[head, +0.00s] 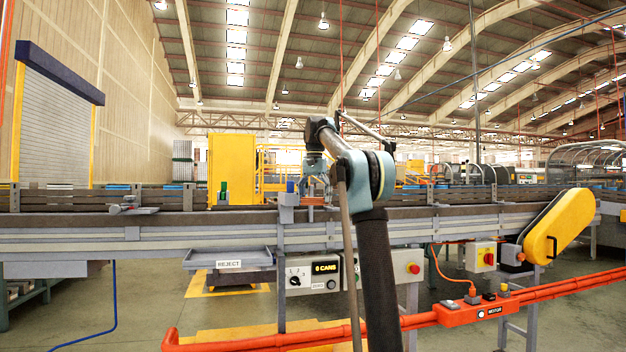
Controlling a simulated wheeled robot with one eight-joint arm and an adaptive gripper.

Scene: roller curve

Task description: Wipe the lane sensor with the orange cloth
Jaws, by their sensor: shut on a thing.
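My arm reaches up over the conveyor from the bottom centre, and its wrist bends down at the conveyor's near edge. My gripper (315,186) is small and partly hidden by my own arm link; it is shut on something. A small orange-brown patch just below it looks like the orange cloth (316,202), mostly hidden.
The conveyor (160,215) runs across the view with dark side guards. A grey REJECT tray (228,262) and a CANS control panel (322,275) hang below. A green item (223,190) stands at the line left of my gripper. A yellow drive guard (560,226) is right.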

